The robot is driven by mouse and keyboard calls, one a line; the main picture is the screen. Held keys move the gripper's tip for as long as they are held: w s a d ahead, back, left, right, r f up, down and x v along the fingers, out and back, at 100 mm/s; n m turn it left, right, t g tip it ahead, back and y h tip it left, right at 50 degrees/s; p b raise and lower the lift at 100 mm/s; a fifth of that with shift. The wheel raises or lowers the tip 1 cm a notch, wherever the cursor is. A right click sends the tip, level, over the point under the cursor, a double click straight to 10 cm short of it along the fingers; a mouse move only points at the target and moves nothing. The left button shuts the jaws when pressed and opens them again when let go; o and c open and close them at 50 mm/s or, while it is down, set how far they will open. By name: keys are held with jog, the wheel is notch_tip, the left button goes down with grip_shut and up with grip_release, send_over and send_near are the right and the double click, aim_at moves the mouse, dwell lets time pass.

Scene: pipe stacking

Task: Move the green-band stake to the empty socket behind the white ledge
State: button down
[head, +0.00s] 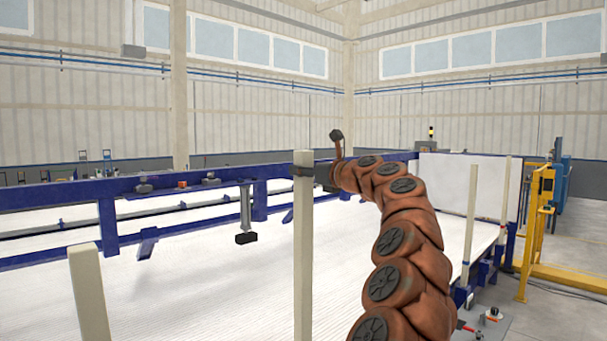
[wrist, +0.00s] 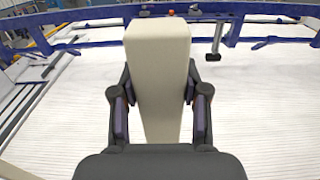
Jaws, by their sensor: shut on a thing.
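A tall cream stake (head: 303,250) stands upright in the middle of the head view, its lower end cut off by the frame. My gripper (head: 308,171) is shut on it near its top. In the wrist view the stake (wrist: 160,75) sits between the two dark fingers of my gripper (wrist: 160,117). No green band shows on the visible part of the stake. The empty socket cannot be made out. A white upright panel (head: 460,185) stands at the back right; I cannot tell whether it is the ledge.
Another cream stake (head: 88,295) stands at the front left. Two more, one with a blue band (head: 466,262) and one farther back (head: 505,195), stand along the right edge. A blue rail frame (head: 60,197) crosses behind the white ribbed bed (head: 200,290). A yellow frame (head: 530,240) stands right.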

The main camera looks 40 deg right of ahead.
aim_at(309, 195)
jog(key=shift+f+b, duration=1)
jog(key=shift+f, duration=1.65)
jog(key=shift+s+p, duration=0.3)
jog(key=shift+p, duration=0.05)
jog(key=shift+s+f+p, duration=0.15)
jog(key=shift+f+p, duration=0.15)
jog(key=shift+p, duration=0.15)
jog(key=shift+f, duration=0.25)
